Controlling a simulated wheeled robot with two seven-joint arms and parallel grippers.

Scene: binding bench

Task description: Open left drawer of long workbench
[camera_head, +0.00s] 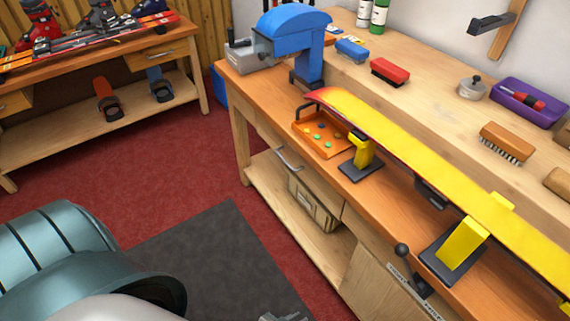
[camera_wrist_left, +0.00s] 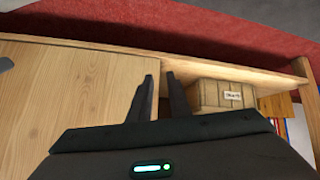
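The long workbench (camera_head: 262,98) runs from the upper left to the lower right in the head view. Its left drawer (camera_head: 318,192) is under the top at the left end and looks shut, with a grey bar handle (camera_head: 289,158) on its front. My left gripper (camera_head: 284,317) just shows at the bottom edge of the head view, in front of the bench and apart from the handle. In the left wrist view its two dark fingers (camera_wrist_left: 160,75) are apart with nothing between them. My right gripper is not in view.
Below the drawer a wooden crate (camera_head: 313,204) stands on the lower shelf; it also shows in the left wrist view (camera_wrist_left: 222,95). The grey mat (camera_head: 215,260) in front is clear.

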